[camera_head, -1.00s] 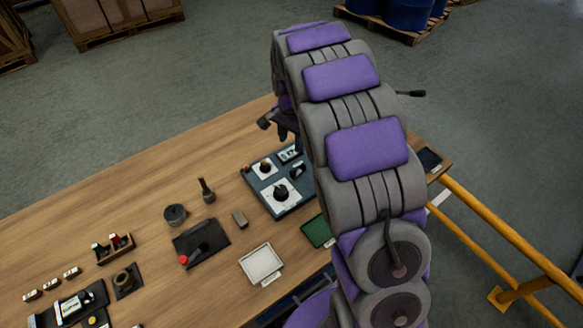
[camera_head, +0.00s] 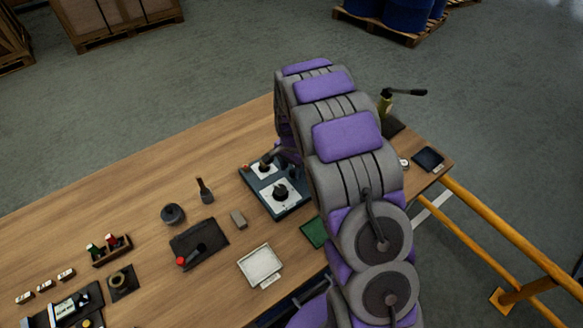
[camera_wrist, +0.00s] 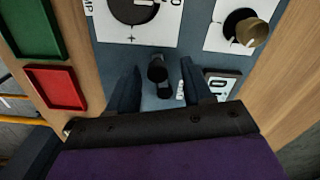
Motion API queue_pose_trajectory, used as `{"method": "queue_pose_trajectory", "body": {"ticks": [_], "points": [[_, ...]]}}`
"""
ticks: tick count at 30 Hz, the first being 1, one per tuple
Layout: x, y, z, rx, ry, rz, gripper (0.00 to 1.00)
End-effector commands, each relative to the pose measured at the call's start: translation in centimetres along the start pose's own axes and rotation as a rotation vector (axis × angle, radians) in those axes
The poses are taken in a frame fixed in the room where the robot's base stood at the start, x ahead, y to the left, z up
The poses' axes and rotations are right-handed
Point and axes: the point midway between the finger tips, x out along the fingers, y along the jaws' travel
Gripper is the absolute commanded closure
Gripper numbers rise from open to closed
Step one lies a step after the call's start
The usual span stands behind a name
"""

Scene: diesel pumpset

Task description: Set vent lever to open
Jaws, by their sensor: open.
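A blue-grey control panel (camera_head: 270,208) lies on the table. In the wrist view a short black lever (camera_wrist: 157,70) with a rounded end stands on the panel (camera_wrist: 185,40). My gripper (camera_wrist: 160,67) is open over it, with one dark finger on each side. I cannot tell whether either finger touches it. I cannot read a vent label, so I cannot confirm that this is the vent lever. In the head view my arm hides part of the panel.
A large black dial (camera_wrist: 133,8) and a brass-coloured knob (camera_wrist: 250,30) stand close to my fingers. Green (camera_wrist: 33,28) and red (camera_wrist: 63,87) trays lie left. A red-tipped lever (camera_head: 190,255) and white tray (camera_head: 260,266) lie nearer. A valve with a black handle (camera_head: 405,92) stands behind my arm.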

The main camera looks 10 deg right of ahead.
Motion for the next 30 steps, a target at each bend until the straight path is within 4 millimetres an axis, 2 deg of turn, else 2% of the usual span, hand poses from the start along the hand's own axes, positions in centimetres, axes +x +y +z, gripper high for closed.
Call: {"method": "queue_pose_trajectory", "body": {"ticks": [5, 21, 30], "points": [[-0.03, 0.04, -0.09, 0.001, 0.000, -0.001, 0.50], [-0.03, -0.06, 0.03, 0.000, 0.001, 0.000, 1.00], [-0.06, 0.09, 0.08, -0.022, -0.001, 0.000, 1.00]]}}
